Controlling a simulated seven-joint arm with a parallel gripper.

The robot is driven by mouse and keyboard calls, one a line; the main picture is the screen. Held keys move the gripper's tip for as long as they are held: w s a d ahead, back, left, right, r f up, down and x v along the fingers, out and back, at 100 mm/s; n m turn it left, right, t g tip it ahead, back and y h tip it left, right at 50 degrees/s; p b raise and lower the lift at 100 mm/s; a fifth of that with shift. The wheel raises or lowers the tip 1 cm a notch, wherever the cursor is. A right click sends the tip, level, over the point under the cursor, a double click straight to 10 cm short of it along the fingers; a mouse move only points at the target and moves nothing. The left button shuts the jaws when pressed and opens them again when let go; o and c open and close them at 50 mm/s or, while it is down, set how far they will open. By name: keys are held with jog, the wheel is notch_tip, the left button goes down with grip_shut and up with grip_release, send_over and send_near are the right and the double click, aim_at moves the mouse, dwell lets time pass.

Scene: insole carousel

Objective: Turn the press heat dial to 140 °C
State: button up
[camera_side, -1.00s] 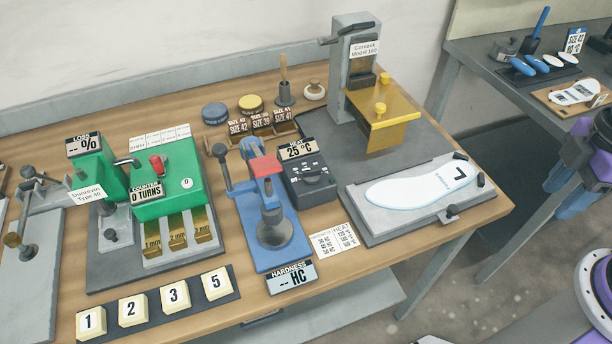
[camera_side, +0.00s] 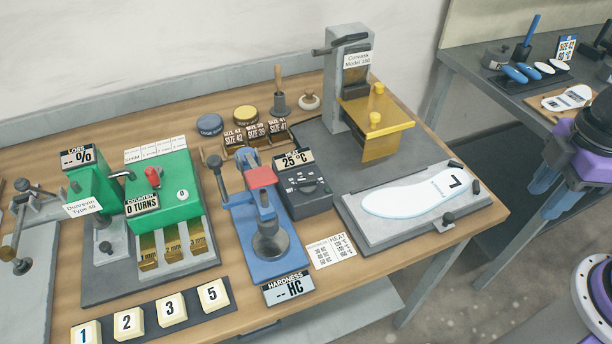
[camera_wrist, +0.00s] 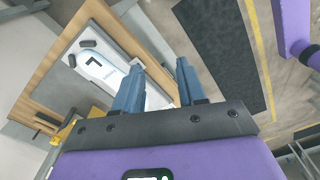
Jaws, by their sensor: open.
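The heat control is a dark box (camera_side: 308,196) in the middle of the bench in the side view, with a display (camera_side: 294,159) reading HEAT 25 °C. A dark round dial (camera_side: 309,187) sits on its front part; its pointer is too small to read. The press (camera_side: 352,75), a grey column with a gold plate (camera_side: 375,125), stands behind to the right. My gripper (camera_side: 548,195) is off the bench's right side, far from the dial. In the wrist view my gripper (camera_wrist: 158,78) shows two blue fingers apart with nothing between them.
A white insole (camera_side: 415,194) marked L lies on a grey plate right of the heat box. A blue hardness tester (camera_side: 262,225) stands close on its left. A heat chart card (camera_side: 331,250) lies in front. A second bench (camera_side: 475,75) is at the right.

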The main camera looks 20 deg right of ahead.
jog(key=w+a+r+n, duration=0.1)
jog(key=w+a+r, duration=0.1)
jog(key=w+a, duration=0.55)
jog(key=w+a+r+n, duration=0.1)
jog(key=w+a+r, duration=0.2)
jog(key=w+a, duration=0.4)
jog(key=n, duration=0.1)
send_near(303, 179)
notch_tip(303, 179, down, 9)
jog(key=shift+a+r, duration=0.15)
jog(key=shift+r, duration=0.05)
grip_shut()
